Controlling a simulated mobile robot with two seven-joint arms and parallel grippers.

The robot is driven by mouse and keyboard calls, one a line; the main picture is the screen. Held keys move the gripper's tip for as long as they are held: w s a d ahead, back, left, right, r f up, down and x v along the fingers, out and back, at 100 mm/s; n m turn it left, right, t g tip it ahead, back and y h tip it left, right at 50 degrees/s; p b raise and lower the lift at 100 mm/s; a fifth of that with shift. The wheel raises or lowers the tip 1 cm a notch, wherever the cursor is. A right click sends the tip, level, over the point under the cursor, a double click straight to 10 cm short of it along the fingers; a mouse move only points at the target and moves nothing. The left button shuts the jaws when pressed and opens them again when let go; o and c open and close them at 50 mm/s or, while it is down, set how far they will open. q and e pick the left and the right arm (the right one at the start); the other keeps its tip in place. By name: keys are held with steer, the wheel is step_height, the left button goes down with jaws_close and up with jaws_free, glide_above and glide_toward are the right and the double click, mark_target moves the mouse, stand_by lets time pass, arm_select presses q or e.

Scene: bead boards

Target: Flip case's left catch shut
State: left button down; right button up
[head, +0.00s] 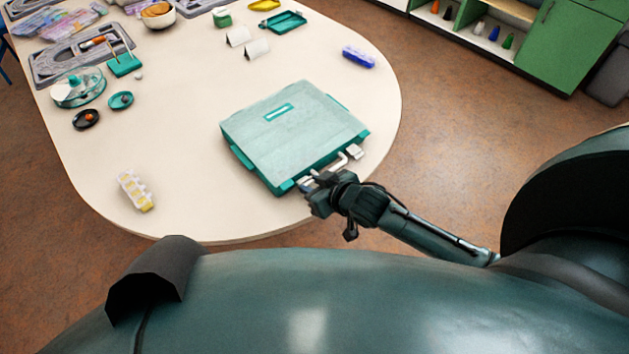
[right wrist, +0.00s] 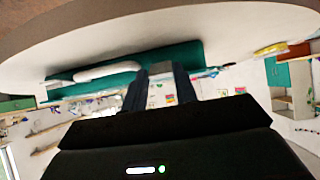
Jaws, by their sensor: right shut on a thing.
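The closed teal case (head: 290,135) lies flat on the table, its front edge facing me. Its pale handle (head: 341,162) sticks out from the front, and a pale catch (head: 355,151) shows right of it. My right gripper (head: 308,184) is at the left part of the front edge, shut on the left catch, which it mostly hides in the head view. In the right wrist view, turned upside down, the grey left catch (right wrist: 160,68) shows between the fingers, with the pale handle (right wrist: 108,70) beside it. I cannot tell the catch's exact angle. My left gripper is not in view.
The table (head: 200,205) is clear around the case. A bead box with yellow beads (head: 136,190) lies at the left front, a blue box (head: 358,57) behind the case to the right. Trays and dishes (head: 121,100) stand at the far left.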

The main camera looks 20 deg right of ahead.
steer(key=o, duration=0.7)
steer(key=v, duration=1.3)
steer(key=shift+p, duration=0.35)
